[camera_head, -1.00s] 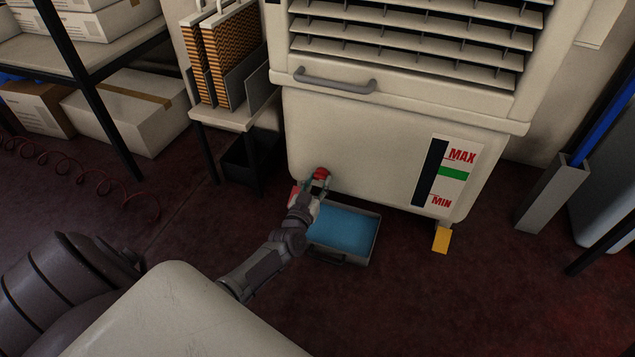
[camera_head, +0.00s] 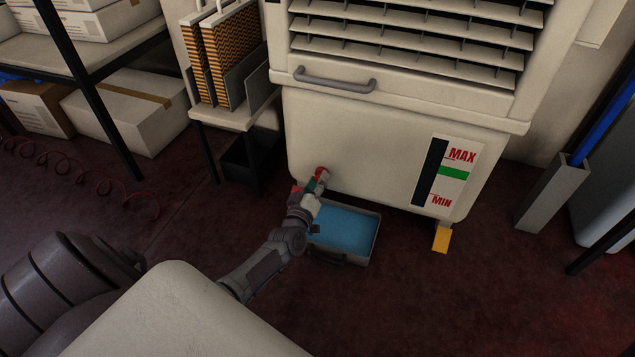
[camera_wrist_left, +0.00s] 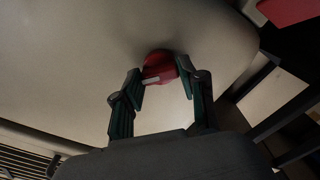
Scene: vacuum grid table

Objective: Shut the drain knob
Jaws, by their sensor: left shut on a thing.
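The red drain knob (camera_head: 322,173) sits low on the front left of the cream cooler cabinet (camera_head: 350,150). In the left wrist view the round red knob (camera_wrist_left: 160,68) has a pale mark on its face and lies between the fingertips. My left gripper (camera_head: 318,182) is at the knob, with its fingers (camera_wrist_left: 160,80) shut on it from both sides. The gripper partly hides the knob in the head view. A tray of blue water (camera_head: 345,228) stands on the floor just below. My right gripper is not in view.
A level gauge (camera_head: 446,176) marked MAX and MIN is on the cabinet's right side, above a yellow foot (camera_head: 441,239). A small stand with filter pads (camera_head: 232,55) is at the left. Dark red floor lies open in front.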

